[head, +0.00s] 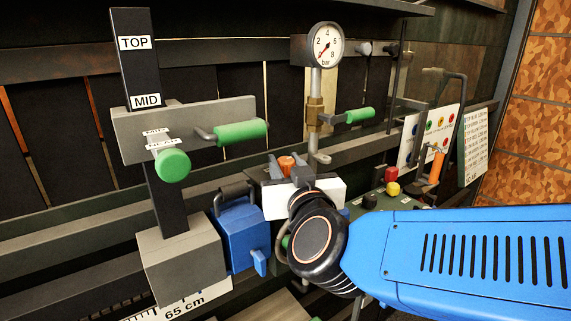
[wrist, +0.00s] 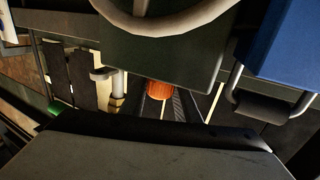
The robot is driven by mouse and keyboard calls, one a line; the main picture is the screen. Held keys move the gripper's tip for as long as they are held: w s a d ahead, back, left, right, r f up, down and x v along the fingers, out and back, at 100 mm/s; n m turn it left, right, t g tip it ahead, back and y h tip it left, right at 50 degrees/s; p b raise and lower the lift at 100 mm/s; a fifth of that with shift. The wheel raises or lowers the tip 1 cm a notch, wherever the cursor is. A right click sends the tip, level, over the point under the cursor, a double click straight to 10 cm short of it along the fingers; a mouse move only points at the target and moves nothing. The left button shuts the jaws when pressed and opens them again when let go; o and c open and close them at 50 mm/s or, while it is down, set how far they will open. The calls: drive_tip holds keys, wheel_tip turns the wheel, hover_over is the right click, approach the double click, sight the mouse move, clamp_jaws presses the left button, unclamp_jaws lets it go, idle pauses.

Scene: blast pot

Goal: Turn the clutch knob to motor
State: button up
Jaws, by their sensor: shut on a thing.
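An orange knob (head: 286,164) sits near the middle of the head view, at the front of the machine. No label that I can read marks it as the clutch knob. My gripper (head: 281,169) reaches it from the front, with its dark fingers around the knob. In the wrist view the orange knob (wrist: 158,90) shows between the two dark fingers of my gripper (wrist: 160,103), which is shut on it. The knob's pointer and any position marks are hidden or too small to read.
A blue box (head: 241,236) with a handle stands just left of my gripper. Green-handled levers (head: 241,132) and a pressure gauge (head: 324,45) are above. A control box with a red button (head: 392,173) is at right. Space around the knob is tight.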

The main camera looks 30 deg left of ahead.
drive_tip(key=shift+n+g+y, duration=1.25)
drive_tip(key=shift+n+g, duration=0.15)
drive_tip(key=shift+g, duration=0.4)
drive_tip(key=shift+n+g+y, duration=1.25)
drive_tip(key=shift+n+g, duration=0.15)
drive_tip(key=shift+g, duration=0.4)
drive_tip(key=shift+n+g+y, duration=0.3)
drive_tip(key=shift+n+g, duration=0.4)
drive_tip(key=shift+g, duration=0.3)
drive_tip(key=shift+n+g+y, duration=0.3)
drive_tip(key=shift+n+g, duration=1.5)
drive_tip(key=shift+g, duration=1)
drive_tip(key=shift+r+n+g, duration=0.1)
drive_tip(key=shift+n+g, duration=0.3)
drive_tip(key=shift+g, duration=0.3)
drive_tip(key=o, duration=1)
drive_tip(key=shift+s, duration=0.1)
drive_tip(key=shift+o, duration=0.2)
drive_tip(key=shift+m+t, duration=0.4)
drive_tip(key=shift+t, duration=0.3)
